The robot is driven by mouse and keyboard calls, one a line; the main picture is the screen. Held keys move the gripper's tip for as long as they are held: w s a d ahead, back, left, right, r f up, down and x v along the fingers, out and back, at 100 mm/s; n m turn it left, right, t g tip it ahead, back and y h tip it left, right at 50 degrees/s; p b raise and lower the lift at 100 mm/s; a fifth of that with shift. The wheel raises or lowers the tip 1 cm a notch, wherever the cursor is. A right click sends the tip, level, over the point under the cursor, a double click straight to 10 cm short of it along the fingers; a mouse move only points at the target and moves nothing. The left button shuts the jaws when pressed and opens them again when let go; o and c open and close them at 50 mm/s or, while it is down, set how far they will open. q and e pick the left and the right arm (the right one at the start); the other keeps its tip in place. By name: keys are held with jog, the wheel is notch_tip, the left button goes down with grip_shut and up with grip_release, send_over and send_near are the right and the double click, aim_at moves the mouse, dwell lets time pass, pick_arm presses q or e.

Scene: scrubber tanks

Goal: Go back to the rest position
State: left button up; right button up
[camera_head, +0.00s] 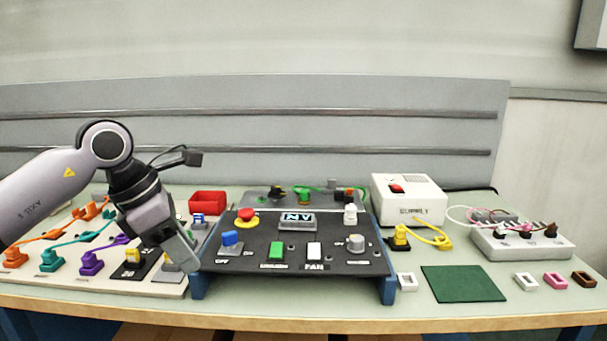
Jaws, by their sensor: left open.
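My left gripper (185,254) reaches in from the left and points down between the cable board (120,278) and the dark control panel (300,262). By its look it is open, though its far finger is partly hidden. I see nothing held in it. A yellow and black block (136,262) and a grey block (170,266) lie beside its fingers; I cannot tell if they touch. My right gripper does not show.
Orange, teal and purple plugs (92,262) stand on the cable board. A red bin (207,202) is behind. A white supply box (408,200), a white socket block (522,242) and a green mat (462,283) are on the right. The mat is bare.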

pick_arm(q)
jog(key=s+d+f+n+h+p, duration=0.1)
jog(key=s+d+n+h, duration=0.35)
jog(key=d+h, duration=0.4)
jog(key=s+d+f+n+h+p, duration=0.2)
jog(key=s+d+n+h, duration=0.2)
jog(key=d+n+h, duration=0.35)
jog(key=w+a+f+n+t+y+p, duration=0.1)
jog(key=a+f+n+t+y, duration=0.4)
jog(key=n+t, duration=0.45)
jog(key=a+f+n+t+y, duration=0.4)
jog(key=f+n+t+y, duration=0.15)
jog(key=n, duration=0.75)
jog(key=s+a+f+n+g+y, duration=0.3)
jog(key=s+f+n, duration=0.3)
jog(key=f, duration=0.3)
jog(key=s+a+f+n+g+y+p, duration=0.1)
jog(key=s+a+f+n+g+y, duration=0.2)
jog(key=s+f, duration=0.6)
jog(key=a+f+n+y, duration=0.1)
jog(key=a+n, duration=0.1)
jog(key=shift+s+a+n, duration=0.2)
jog(key=shift+a+n, duration=0.1)
jog(key=shift+n, duration=0.05)
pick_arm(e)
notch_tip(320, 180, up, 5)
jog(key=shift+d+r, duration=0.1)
pick_arm(q)
jog(key=shift+f, duration=0.1)
